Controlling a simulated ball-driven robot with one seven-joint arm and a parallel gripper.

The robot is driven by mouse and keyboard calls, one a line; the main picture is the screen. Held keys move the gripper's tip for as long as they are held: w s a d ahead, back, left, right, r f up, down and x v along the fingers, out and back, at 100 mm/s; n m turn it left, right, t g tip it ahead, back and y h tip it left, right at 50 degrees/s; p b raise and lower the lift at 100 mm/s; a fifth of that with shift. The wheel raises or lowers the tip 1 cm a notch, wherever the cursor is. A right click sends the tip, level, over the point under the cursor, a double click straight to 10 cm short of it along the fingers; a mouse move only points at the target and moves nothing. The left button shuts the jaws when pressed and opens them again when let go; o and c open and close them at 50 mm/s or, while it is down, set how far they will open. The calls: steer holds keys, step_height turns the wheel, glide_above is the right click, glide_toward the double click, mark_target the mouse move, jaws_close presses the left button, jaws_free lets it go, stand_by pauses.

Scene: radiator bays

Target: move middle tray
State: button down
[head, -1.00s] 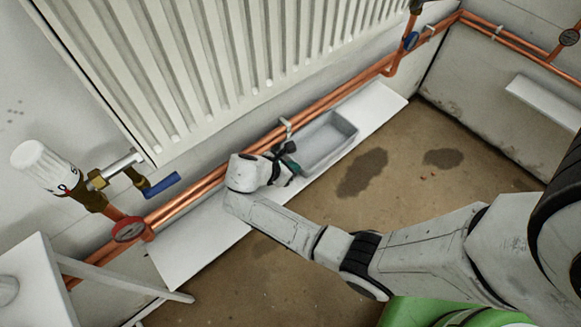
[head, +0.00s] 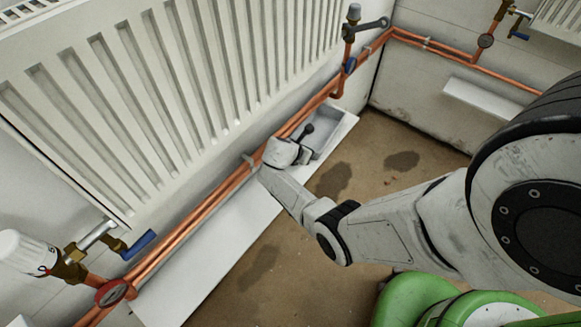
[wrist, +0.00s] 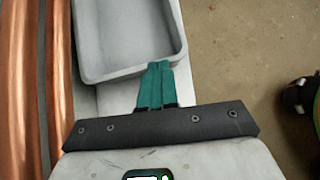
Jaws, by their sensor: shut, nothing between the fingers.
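A grey open tray (head: 326,128) sits on a long white ledge (head: 205,243) under the radiator, close to the ledge's far right end. It looks empty where it shows. My gripper (head: 305,143) is at the tray's near end, and my wrist hides part of that end in the head view. In the wrist view the teal fingers (wrist: 155,66) are shut together with nothing between them. Their tips overlap the near rim of the tray (wrist: 122,45). I cannot tell for sure whether they touch it.
Copper pipes (head: 200,215) run along the wall just behind the ledge, close beside my gripper. A white radiator (head: 150,100) hangs above. Stained brown floor (head: 335,180) lies open in front.

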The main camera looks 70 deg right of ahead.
steer(key=d, duration=0.2)
steer(key=s+d, duration=0.1)
steer(key=d, duration=0.1)
steer(key=s+d+b, duration=0.1)
steer(key=d, duration=0.1)
steer(key=shift+d+f, duration=0.1)
steer(key=p+v, duration=0.8)
steer(key=v, duration=0.2)
steer(key=shift+w, duration=0.1)
